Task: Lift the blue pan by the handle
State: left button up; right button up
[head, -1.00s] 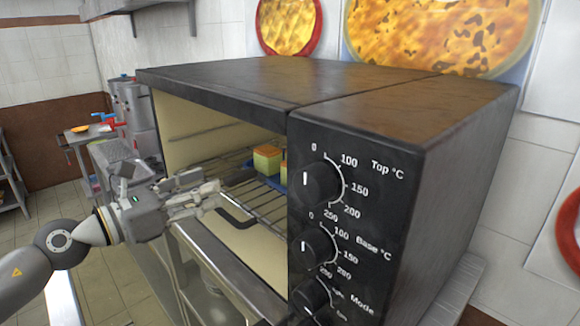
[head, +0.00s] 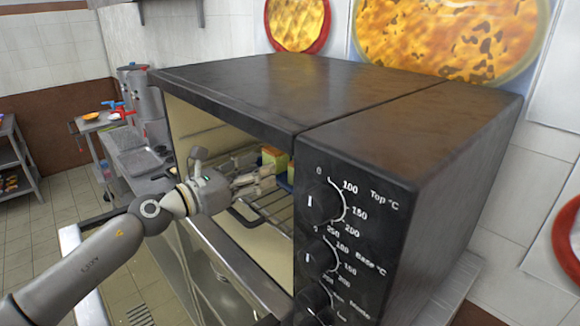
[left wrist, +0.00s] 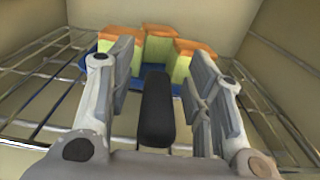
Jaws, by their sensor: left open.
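The blue pan (left wrist: 72,92) lies on a wire rack inside the open oven, with its black handle (left wrist: 157,112) pointing toward my left wrist camera. Several green and yellow blocks with orange tops (left wrist: 183,55) stand in the pan. In the head view, only a sliver of the pan (head: 286,184) shows behind my gripper and the oven's front panel. My left gripper (left wrist: 159,62) is open, with one finger on each side of the handle and gaps between. It reaches into the oven mouth in the head view (head: 262,181). My right gripper is not in view.
The black oven (head: 260,85) has a knob panel right of the opening and a roof above my gripper. The wire rack (left wrist: 45,75) runs along both sides of the pan. A lowered glass door lies below.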

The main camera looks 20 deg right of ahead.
pick_arm(q)
jog(key=shift+w+d, duration=0.15)
jog(key=shift+d, duration=0.15)
jog(key=shift+a, duration=0.1)
jog(key=shift+c, duration=0.2)
grip_shut()
